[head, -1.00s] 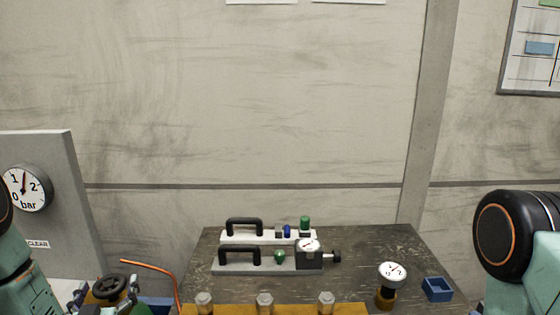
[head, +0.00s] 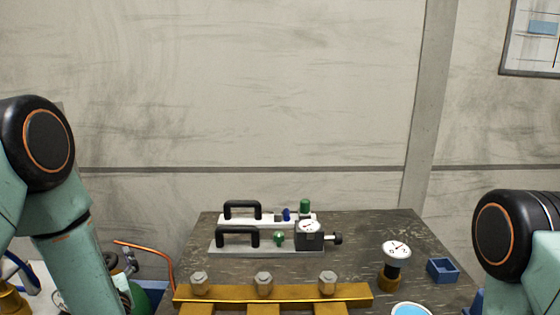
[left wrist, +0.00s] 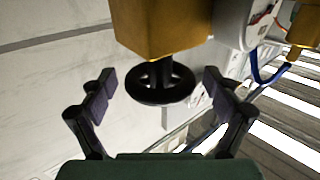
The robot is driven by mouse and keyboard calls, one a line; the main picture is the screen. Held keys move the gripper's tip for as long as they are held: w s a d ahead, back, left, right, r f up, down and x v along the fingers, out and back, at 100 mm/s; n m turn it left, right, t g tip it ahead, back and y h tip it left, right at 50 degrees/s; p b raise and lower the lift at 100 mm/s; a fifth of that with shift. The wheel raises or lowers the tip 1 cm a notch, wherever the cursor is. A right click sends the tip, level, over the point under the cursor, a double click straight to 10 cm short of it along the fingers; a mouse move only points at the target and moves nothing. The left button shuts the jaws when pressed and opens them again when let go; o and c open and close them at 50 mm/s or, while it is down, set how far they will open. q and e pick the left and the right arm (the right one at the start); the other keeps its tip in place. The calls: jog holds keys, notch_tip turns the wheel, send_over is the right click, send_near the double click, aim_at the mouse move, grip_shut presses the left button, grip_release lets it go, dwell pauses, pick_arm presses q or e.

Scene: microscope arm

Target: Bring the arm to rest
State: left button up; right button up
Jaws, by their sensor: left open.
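My left arm (head: 45,190) stands folded at the left of the head view, its gripper out of that picture. In the left wrist view my left gripper (left wrist: 160,92) is open and empty. A black handwheel (left wrist: 165,98) under a brass block (left wrist: 160,25) shows between and beyond its spread fingers. I see no finger touching the wheel. Part of my right arm (head: 510,240) shows at the right edge of the head view, and its gripper is not in view.
A dark bench (head: 370,235) holds two handled manifold blocks, a dial gauge (head: 396,249) and a blue box (head: 442,270). A brass bar (head: 230,293) with bolts runs along its front. A copper tube (head: 145,248) rises beside my left arm.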

pick_arm(q)
jog(key=shift+n+g+y+b, duration=0.7)
jog(key=shift+g+y+b, duration=0.05)
jog(key=shift+g+y, duration=0.05)
jog(key=shift+d, duration=0.1)
